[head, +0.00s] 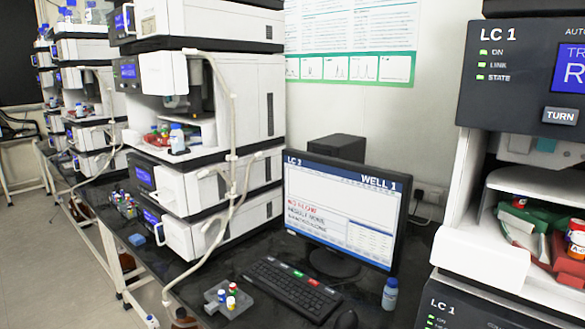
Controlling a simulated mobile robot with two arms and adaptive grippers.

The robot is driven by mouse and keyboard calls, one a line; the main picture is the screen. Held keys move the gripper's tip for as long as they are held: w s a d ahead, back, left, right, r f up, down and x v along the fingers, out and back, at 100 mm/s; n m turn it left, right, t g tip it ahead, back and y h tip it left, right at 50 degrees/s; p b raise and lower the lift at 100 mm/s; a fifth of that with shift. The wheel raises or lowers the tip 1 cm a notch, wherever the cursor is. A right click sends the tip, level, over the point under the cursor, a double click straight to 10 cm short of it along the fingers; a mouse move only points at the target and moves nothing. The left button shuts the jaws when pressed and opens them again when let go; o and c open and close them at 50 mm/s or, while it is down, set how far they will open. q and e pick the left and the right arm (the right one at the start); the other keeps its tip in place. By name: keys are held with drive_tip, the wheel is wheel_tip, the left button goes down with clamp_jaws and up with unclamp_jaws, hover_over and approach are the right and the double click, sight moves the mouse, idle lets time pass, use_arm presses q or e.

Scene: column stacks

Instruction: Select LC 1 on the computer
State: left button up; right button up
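The computer monitor (336,207) stands on the dark bench in the middle right. Its header reads "LC 2" at the left and "WELL 1" at the right, with a red line and black lines of text too small to read surely. The black keyboard (285,290) lies in front of it, with a few green and red keys along its far side. A dark mouse (346,319) sits at the bottom edge. The right stack has a top module (520,75) labelled "LC 1", with green ON, LINK and STATE lights. Neither of my grippers is in view.
A grey vial holder (228,301) with several small vials stands left of the keyboard.

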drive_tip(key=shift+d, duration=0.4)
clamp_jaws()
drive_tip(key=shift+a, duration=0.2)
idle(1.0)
